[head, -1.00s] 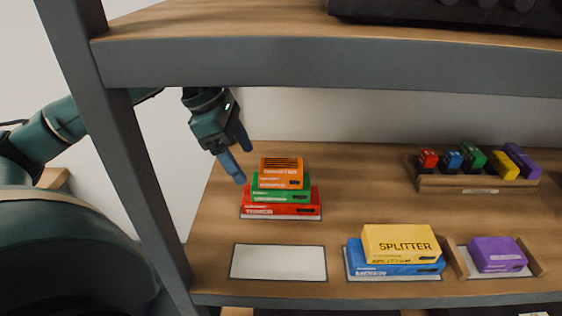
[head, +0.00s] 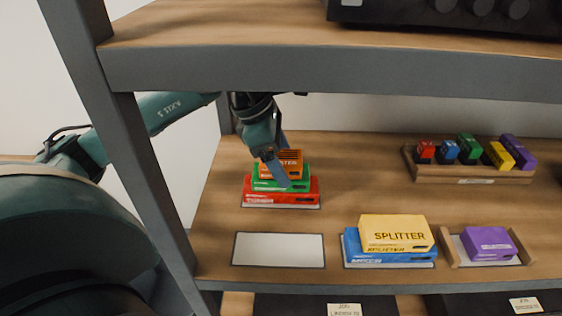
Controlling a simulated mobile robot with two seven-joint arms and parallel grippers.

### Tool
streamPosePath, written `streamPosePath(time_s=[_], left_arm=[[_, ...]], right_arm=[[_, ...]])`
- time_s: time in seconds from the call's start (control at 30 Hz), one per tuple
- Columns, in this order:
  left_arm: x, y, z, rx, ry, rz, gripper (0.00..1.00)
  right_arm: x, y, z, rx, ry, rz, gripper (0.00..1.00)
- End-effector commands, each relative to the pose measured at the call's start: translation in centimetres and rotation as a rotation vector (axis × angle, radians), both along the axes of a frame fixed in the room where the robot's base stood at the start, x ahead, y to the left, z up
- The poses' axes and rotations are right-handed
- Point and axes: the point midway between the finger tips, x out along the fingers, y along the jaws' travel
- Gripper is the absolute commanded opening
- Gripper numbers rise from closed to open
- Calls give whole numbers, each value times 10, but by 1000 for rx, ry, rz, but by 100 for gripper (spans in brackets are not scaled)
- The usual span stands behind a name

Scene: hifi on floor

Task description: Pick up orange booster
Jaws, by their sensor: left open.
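The orange booster (head: 291,161) is a small orange box on top of a stack on the wooden shelf. Under it lie a green box (head: 301,181) and a red box (head: 282,194) labelled TUNER. My left gripper (head: 276,172) is open and points down at the stack. One blue finger passes in front of the orange and green boxes and hides part of them. I cannot tell whether it touches the orange box. My right gripper is not in view.
A blank white pad (head: 279,250) lies in front of the stack. A yellow splitter box (head: 397,233) sits on a blue box (head: 388,255). A purple box (head: 489,243) is in a low holder at right. A wooden rack (head: 470,174) holds small coloured pieces. The upper shelf's grey edge (head: 350,71) hangs above.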

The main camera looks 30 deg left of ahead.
Motion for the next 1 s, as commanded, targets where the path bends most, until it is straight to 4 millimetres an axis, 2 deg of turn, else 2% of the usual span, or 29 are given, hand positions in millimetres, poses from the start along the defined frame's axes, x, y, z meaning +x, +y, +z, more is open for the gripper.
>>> streamPosePath(time_s=[0.1,0.7,1.0], left_arm=[[0,0,0,0,0,0,75],[0,0,0,0,0,0,26],[0,0,2,0,-2,-1,25]], right_arm=[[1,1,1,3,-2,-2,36],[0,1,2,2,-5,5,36],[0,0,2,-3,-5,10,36]])
